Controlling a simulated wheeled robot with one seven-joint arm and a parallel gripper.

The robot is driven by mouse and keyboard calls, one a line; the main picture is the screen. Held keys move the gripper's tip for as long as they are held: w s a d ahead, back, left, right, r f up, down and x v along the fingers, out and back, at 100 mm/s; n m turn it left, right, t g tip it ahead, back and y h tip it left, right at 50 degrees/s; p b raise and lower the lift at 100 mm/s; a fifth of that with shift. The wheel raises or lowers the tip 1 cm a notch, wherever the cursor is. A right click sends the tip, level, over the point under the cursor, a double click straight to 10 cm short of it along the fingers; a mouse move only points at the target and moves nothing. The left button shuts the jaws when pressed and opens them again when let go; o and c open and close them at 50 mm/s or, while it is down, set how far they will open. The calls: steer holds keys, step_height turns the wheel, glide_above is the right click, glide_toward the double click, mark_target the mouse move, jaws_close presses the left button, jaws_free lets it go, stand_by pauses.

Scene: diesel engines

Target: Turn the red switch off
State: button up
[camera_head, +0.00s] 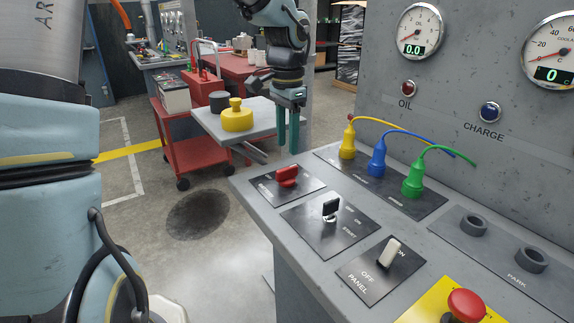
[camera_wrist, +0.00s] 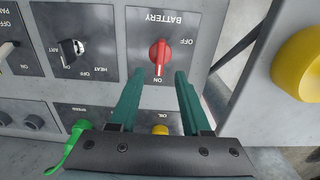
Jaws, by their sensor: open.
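The red switch (camera_head: 287,175) sits on a dark plate at the near-left corner of the sloped grey control panel. In the wrist view the red switch (camera_wrist: 160,54) is a rotary knob on the plate marked BATTERY. Its narrow end lies at ON, and OFF is printed to its right. My gripper (camera_head: 288,148), with two green fingers, is above and behind the switch, pointing down. In the wrist view my gripper (camera_wrist: 160,74) is open and empty, its fingertips to either side of the knob's ON end. I cannot see any contact.
A black key switch (camera_head: 330,209) and a white PANEL switch (camera_head: 389,252) are nearby. Yellow, blue and green plugs (camera_head: 377,160) with cables stand behind. A red stop button (camera_head: 466,305) is at the front. A yellow object (camera_head: 237,117) rests on a grey surface to the left.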

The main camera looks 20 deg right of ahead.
mark_target(287, 168)
step_height(287, 168, down, 8)
steer(key=shift+r+p, duration=0.15)
steer(key=shift+p, duration=0.15)
jaws_close()
stand_by(0.3)
